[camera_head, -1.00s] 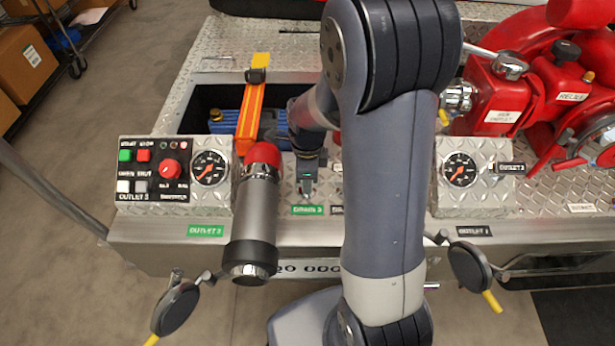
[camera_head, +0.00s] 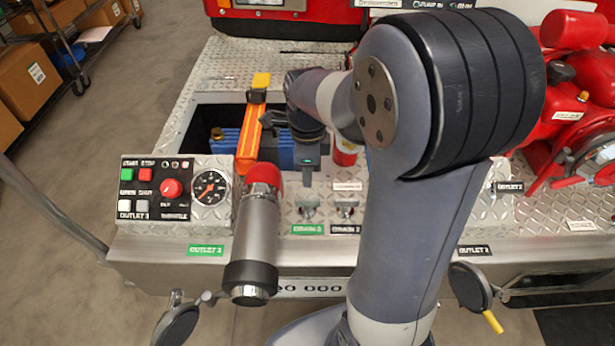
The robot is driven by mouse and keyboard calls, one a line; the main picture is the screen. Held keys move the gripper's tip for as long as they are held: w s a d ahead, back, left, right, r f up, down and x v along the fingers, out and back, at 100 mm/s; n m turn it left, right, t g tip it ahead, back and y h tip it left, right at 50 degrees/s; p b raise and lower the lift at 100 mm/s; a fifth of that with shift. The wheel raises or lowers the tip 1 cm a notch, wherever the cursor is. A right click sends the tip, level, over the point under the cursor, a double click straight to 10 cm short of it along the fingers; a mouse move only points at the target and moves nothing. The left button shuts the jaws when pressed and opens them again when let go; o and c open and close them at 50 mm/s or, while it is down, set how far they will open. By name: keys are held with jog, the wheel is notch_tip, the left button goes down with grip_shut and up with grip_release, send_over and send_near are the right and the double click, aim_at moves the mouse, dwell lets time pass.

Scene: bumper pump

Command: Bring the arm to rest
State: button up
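My arm rises from the bottom centre and bends over the diamond-plate deck (camera_head: 225,75). My gripper (camera_head: 308,182) hangs from the wrist, pointing down, above the deck behind the two drain handles, with its green light facing me. Its fingers are small and partly hidden, so I cannot tell whether they are open or shut. I see nothing clearly held in it. The drain handles (camera_head: 309,208) stand below it in the picture, apart from it as far as I can see.
A grey cylinder with a red top (camera_head: 257,235) stands in front at left. Behind it lies an open bay with an orange bar (camera_head: 251,135) and blue items. The control panel (camera_head: 155,190) and gauge (camera_head: 209,188) are at left. Red pump parts (camera_head: 575,120) are at right.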

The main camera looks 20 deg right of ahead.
aim_at(308, 199)
dwell(0.3)
notch_tip(308, 199, down, 11)
jog(key=shift+r+b, duration=0.1)
jog(key=shift+b, duration=0.3)
jog(key=shift+n, duration=0.3)
jog(key=shift+r, duration=0.1)
